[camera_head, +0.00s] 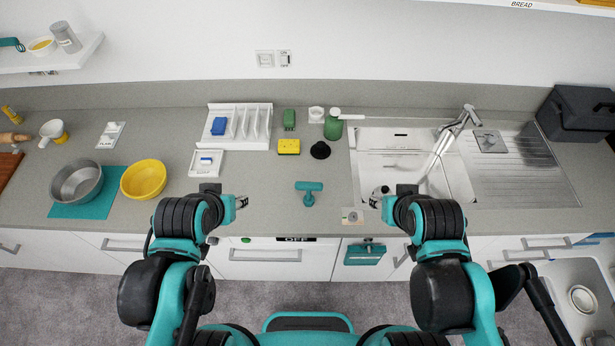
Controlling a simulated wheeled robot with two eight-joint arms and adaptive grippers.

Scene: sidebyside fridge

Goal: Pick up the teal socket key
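The teal socket key (309,188) is a T-shaped piece lying on the grey counter in the middle of the head view, left of the sink, with its crossbar toward the wall. My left gripper (242,202) is over the counter's front edge, to the left of the key and apart from it. My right gripper (374,202) is near the sink's front edge, to the right of the key and apart from it. Both grippers are small and seen from the side, so I cannot tell their opening. Neither touches the key.
The sink (400,150) lies to the right. A yellow sponge (289,146), a black round item (320,150) and a green jug (333,125) stand behind the key. A white soap tray (206,163) and a yellow bowl (144,179) are to the left. Counter around the key is clear.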

